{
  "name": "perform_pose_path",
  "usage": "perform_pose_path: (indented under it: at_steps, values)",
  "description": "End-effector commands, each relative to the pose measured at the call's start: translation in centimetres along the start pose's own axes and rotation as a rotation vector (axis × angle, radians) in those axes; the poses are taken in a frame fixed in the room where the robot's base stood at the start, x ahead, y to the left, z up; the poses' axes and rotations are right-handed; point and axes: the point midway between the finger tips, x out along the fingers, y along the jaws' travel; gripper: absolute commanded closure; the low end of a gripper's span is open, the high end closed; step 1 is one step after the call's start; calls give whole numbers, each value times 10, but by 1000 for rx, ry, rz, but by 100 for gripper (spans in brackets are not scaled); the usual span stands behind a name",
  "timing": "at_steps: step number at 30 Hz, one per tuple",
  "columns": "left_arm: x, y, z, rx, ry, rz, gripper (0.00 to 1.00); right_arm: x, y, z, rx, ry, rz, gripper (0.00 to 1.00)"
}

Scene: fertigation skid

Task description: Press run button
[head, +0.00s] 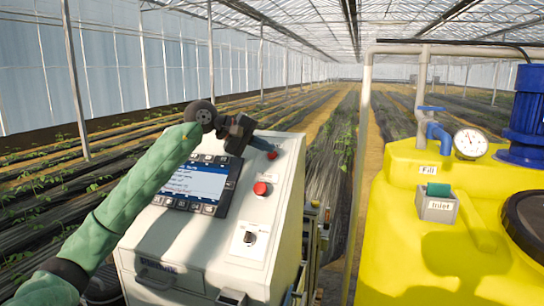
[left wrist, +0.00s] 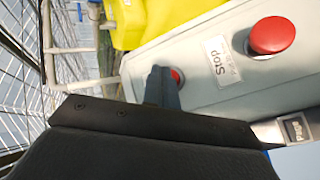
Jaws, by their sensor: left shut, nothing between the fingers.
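The white control cabinet (head: 184,238) has a screen panel (head: 196,183) on its sloped face. A red mushroom button (head: 261,188) sits right of the screen, and also shows large in the left wrist view (left wrist: 272,36). A "Stop" label (left wrist: 220,60) lies between it and a smaller red button (left wrist: 177,76), partly hidden by my fingers. That smaller button shows at the panel top in the head view (head: 272,155). My left gripper (head: 262,143) is shut and empty, its tips (left wrist: 165,82) over or beside the smaller button; contact is unclear. I see no button labelled run.
A selector knob (head: 249,238) sits lower on the cabinet. A yellow tank (head: 405,225) with a gauge (head: 470,143), blue valve (head: 438,131) and grey inlet box (head: 437,208) stands at right. A grey pipe (head: 366,120) rises between them. Crop rows lie behind.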

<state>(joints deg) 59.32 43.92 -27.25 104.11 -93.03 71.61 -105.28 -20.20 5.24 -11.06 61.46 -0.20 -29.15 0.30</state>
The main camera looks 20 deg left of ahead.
Motion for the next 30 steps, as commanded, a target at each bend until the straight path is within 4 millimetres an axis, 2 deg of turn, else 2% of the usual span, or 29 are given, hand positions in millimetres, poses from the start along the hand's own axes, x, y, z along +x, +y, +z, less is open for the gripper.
perform_pose_path:
  at_steps: [8, 24, 30]
  values:
    - [-3, 2, 2, 1, 1, 0, 100, 1, 0, 0, 0, 0, 0, 100]
    - [-32, 23, 22, 1, 1, 0, 100, 7, 0, 2, 0, 0, 0, 100]
    - [-35, 25, 25, 0, 0, 0, 100, 7, 0, 2, 0, 0, 0, 100]
